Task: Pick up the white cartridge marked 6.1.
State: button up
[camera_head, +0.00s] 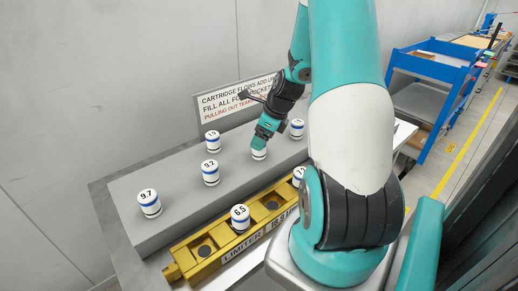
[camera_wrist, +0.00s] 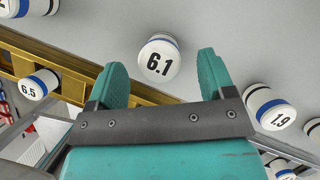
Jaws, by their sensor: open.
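The white cartridge marked 6.1 (camera_wrist: 159,60) shows from its top in the wrist view, with a blue band partly visible on its side. In the head view it (camera_head: 259,155) stands on the grey raised block, its upper part covered by my gripper. My gripper (camera_head: 261,144) is right above or at it. In the wrist view my gripper (camera_wrist: 162,72) is open, with one teal finger to each side of the cartridge and a gap on both sides. The cartridge sits slightly beyond the fingertips. I cannot tell the exact height between them.
Cartridges 9.7 (camera_head: 149,203), 9.2 (camera_head: 211,172) and others stand on the grey block (camera_head: 175,218). Cartridge 6.5 (camera_head: 240,217) sits in the yellow LIMITER rack (camera_head: 185,264), which has empty pockets. A sign (camera_head: 235,100) stands behind. Cartridge 1.9 (camera_wrist: 270,105) is near the right finger.

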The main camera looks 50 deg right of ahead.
jog(key=x, duration=0.4)
jog(key=shift+w+a+f, duration=0.1)
jog(key=shift+f, duration=0.1)
jog(key=c, duration=1.1)
jog(key=shift+o, duration=0.2)
jog(key=shift+r, duration=0.1)
